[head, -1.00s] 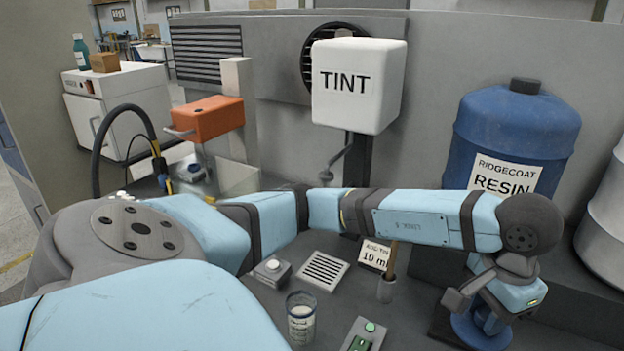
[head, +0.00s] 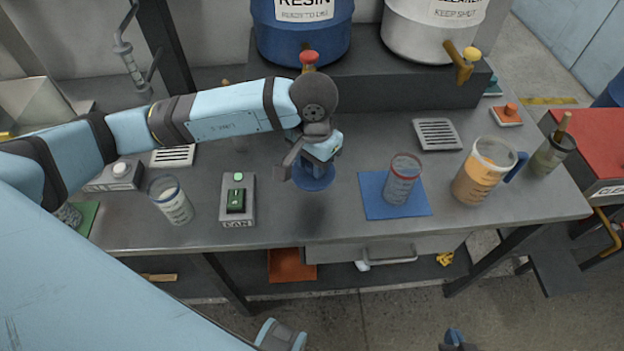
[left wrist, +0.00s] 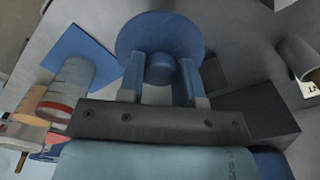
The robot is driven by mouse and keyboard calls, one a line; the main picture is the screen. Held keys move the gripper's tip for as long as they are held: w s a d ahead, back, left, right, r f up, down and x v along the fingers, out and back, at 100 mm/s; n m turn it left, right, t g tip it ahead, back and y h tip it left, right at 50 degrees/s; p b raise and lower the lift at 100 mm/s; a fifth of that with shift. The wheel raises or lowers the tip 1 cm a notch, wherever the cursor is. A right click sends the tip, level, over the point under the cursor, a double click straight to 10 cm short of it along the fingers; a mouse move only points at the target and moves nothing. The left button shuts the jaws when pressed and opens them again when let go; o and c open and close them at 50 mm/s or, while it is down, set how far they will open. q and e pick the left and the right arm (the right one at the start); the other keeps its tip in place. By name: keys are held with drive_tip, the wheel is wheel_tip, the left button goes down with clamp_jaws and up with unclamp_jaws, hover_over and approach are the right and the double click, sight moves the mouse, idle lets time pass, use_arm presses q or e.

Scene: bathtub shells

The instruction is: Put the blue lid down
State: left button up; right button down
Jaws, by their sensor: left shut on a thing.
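The blue lid (head: 312,179) is a round disc with a central knob. My left gripper (head: 304,163) is shut on the knob, in front of the resin drum. In the left wrist view the lid (left wrist: 160,32) is held flat-on between the two fingers (left wrist: 160,80). It appears to be held above the grey bench, with a dark shadow on the bench front below it. A small part at the bottom edge seems to be my right gripper (head: 454,339); its jaws cannot be made out.
A blue mat (head: 420,208) with a red-rimmed cup (head: 401,182) lies right of the lid. An orange-filled jug (head: 478,175) stands further right. The blue resin drum (head: 300,38) stands on a raised step behind.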

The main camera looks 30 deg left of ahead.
sight(313, 195)
use_arm(q)
wheel_tip(313, 195, down, 8)
drive_tip(key=shift+r, duration=0.15)
drive_tip(key=shift+f, duration=0.3)
drive_tip(key=o, duration=0.9)
drive_tip(key=shift+r, duration=0.15)
drive_tip(key=shift+o, duration=0.2)
drive_tip(key=shift+r, duration=0.1)
